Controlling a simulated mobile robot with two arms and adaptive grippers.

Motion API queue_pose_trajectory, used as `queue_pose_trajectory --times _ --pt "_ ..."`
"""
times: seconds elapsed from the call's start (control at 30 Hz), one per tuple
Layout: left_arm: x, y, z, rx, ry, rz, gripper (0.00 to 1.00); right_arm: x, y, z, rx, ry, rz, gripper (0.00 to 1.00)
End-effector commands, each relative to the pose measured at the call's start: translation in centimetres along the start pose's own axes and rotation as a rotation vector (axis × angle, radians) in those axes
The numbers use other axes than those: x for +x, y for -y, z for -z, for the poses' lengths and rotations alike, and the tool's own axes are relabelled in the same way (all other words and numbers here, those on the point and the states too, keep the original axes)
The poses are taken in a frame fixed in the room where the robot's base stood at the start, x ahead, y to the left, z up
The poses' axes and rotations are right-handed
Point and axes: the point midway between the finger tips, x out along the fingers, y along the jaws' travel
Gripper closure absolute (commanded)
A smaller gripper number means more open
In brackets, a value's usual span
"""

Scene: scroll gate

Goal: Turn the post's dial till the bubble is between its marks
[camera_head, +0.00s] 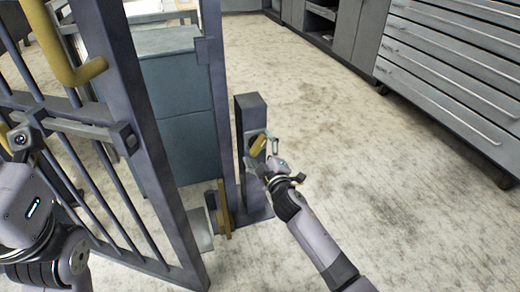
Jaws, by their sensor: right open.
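A dark, square post (250,112) stands upright on the floor beside the gate, right of centre. A small yellow part (258,145), which looks like the dial, is on its near right side. My right gripper (263,156) is open beside the post, with its fingers close to the yellow part. I cannot tell whether they touch it. The bubble and its marks are too small or hidden to make out. My left arm comes in at the lower left in front of the gate, and its gripper's fingers do not show.
A dark barred gate (150,150) with a yellow handle (65,55) fills the left side. A blue-grey cabinet (180,100) stands behind it. A yellow piece (224,208) is low by the post's foot. Grey drawers (455,60) line the upper right. The floor between is clear.

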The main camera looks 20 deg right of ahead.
Motion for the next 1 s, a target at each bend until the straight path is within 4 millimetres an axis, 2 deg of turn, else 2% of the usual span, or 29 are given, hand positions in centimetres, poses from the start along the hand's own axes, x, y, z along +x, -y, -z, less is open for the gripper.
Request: queue_pose_trajectory --times 0.13,0.27,0.5,0.7,0.83,1.0 --pt "0.1 0.1 0.2 0.001 -0.006 0.001 0.65 -0.3 0.0 0.0 0.000 0.000 0.000 0.18" --pt "0.1 0.0 0.1 0.001 -0.004 0.001 0.65 -1.8 0.1 -0.1 -0.001 0.002 0.001 0.18" --pt "0.1 0.0 0.1 0.001 -0.003 0.001 0.65 -7.0 0.1 -0.1 0.001 0.001 0.002 0.18" --pt "0.0 0.0 0.1 0.000 -0.003 0.001 0.65 -10.5 0.1 -0.1 0.001 0.001 0.002 0.18" --pt "0.0 0.0 0.1 0.000 -0.003 0.000 0.65 -11.6 0.0 0.0 0.000 0.000 0.000 0.18" --pt "0.0 0.0 0.1 0.000 -0.002 0.000 0.65 -12.1 0.0 0.0 -0.001 0.000 0.000 0.18"
